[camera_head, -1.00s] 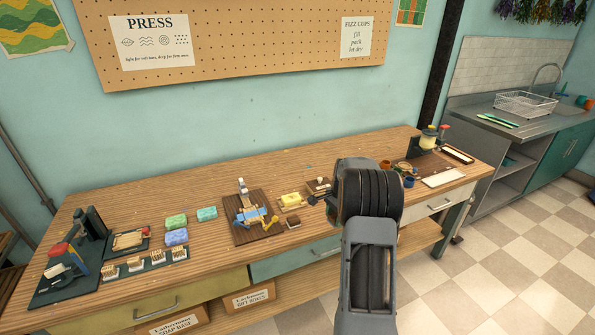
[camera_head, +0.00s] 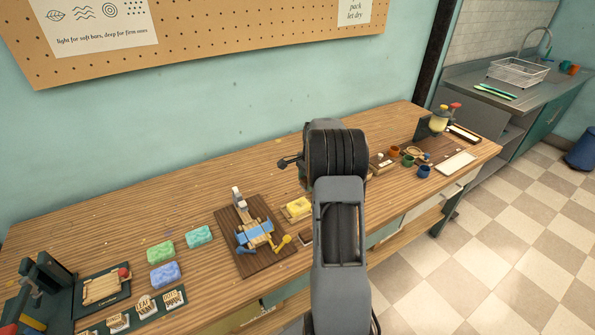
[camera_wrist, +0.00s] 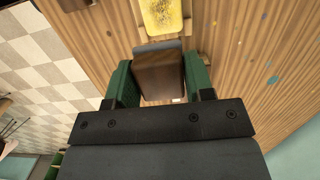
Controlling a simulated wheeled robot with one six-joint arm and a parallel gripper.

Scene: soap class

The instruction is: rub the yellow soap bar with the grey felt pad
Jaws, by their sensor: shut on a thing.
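The yellow soap bar (camera_head: 298,207) lies on a light wooden holder on the workbench, just left of my arm. It also shows at the top of the wrist view (camera_wrist: 162,14), with a speckled top. My gripper (camera_wrist: 160,78) has green fingers shut on the sides of a dark brown block. The block's far edge carries a grey layer, the grey felt pad (camera_wrist: 158,46). In the wrist view the pad is just short of the soap's near end; I cannot tell its height above the bench. In the head view my arm hides the gripper and the pad.
A brown board (camera_head: 262,250) with a blue-and-wood device stands left of the soap. A small brown block (camera_head: 305,239) lies in front of the soap. Green (camera_head: 160,251) and blue (camera_head: 165,275) bars lie farther left. Small cups (camera_head: 408,160) stand right of my arm.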

